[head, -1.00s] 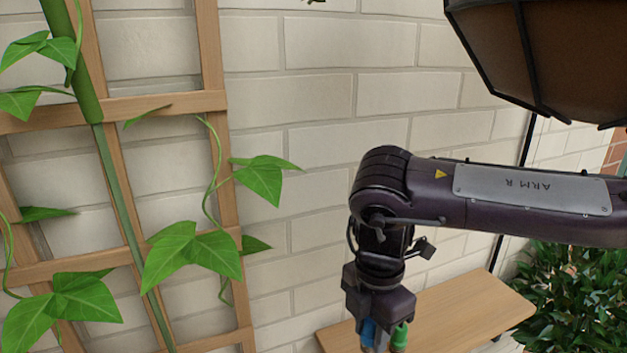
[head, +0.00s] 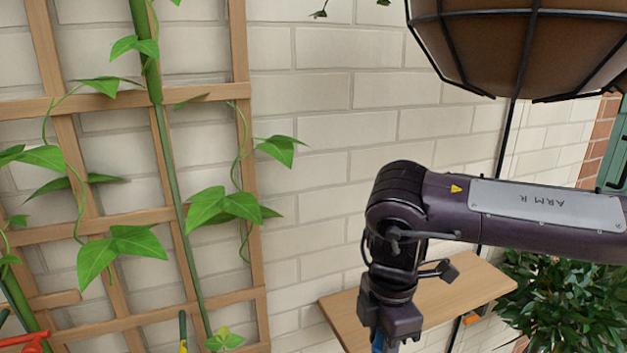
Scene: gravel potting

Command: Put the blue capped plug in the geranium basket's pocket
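A brown hanging basket (head: 480,45) with a black wire frame fills the upper right of the head view. Its top and any flowers are out of frame, and I see no clear pocket opening on the part that shows. My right arm crosses below it, and my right gripper (head: 388,338) points down in front of a wooden shelf. Its fingertips are cut off by the bottom edge. A small blue part (head: 377,342) shows under the gripper body; I cannot tell whether it is the blue capped plug. My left gripper is not in view.
A wooden trellis (head: 240,150) with a climbing vine stands at the left against a pale brick wall. The wooden shelf (head: 470,290) is behind my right gripper. A leafy bush (head: 565,295) is at lower right. Red (head: 25,340) and yellow-green (head: 183,330) items show at bottom left.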

